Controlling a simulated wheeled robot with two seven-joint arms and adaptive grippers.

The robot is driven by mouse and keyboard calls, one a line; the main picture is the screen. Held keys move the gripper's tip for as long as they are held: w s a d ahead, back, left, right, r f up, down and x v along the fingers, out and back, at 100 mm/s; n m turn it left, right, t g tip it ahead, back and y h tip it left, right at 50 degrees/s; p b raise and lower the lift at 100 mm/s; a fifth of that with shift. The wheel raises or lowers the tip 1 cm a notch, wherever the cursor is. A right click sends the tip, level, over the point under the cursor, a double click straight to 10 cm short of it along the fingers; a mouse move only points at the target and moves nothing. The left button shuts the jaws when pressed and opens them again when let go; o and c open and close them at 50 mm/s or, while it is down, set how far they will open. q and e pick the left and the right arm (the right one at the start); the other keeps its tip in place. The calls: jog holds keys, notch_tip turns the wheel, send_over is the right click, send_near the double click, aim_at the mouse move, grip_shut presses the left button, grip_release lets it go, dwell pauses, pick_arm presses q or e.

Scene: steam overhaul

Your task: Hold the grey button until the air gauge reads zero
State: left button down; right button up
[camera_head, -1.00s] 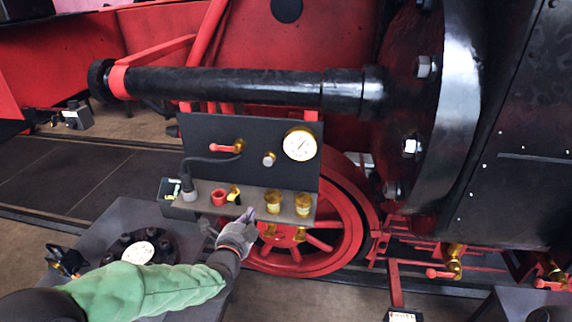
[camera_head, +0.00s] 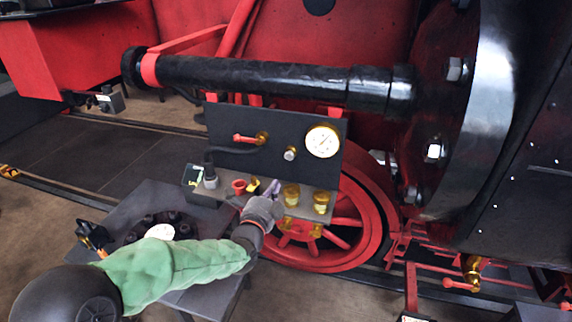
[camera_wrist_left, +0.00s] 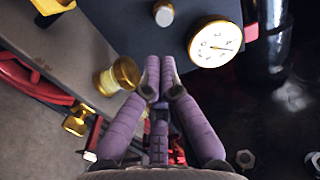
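The grey button (camera_head: 290,153) is a small round knob on the dark upright panel, left of the air gauge (camera_head: 322,140), which has a white dial and brass rim. In the left wrist view the button (camera_wrist_left: 163,14) is at the top and the gauge (camera_wrist_left: 214,41) right of it. The gauge's numbers are too small to read. My left gripper (camera_head: 272,187) is in front of the panel's shelf, below and left of the button and apart from it. In the wrist view its purple fingers (camera_wrist_left: 161,68) are together at the tips, with nothing between them. My right gripper is not in view.
A red-handled brass valve (camera_head: 251,138) is on the panel's left. The shelf holds a red cup (camera_head: 239,186), a yellow item and two brass cups (camera_head: 321,202). A black pipe (camera_head: 255,80) runs above. A dark table (camera_head: 150,205) stands at left under my arm.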

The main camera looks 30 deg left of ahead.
aim_at(289, 159)
pick_arm(q)
jog(key=p+x, duration=0.1)
jog(key=x, duration=1.1)
jog(key=shift+w+f, duration=0.1)
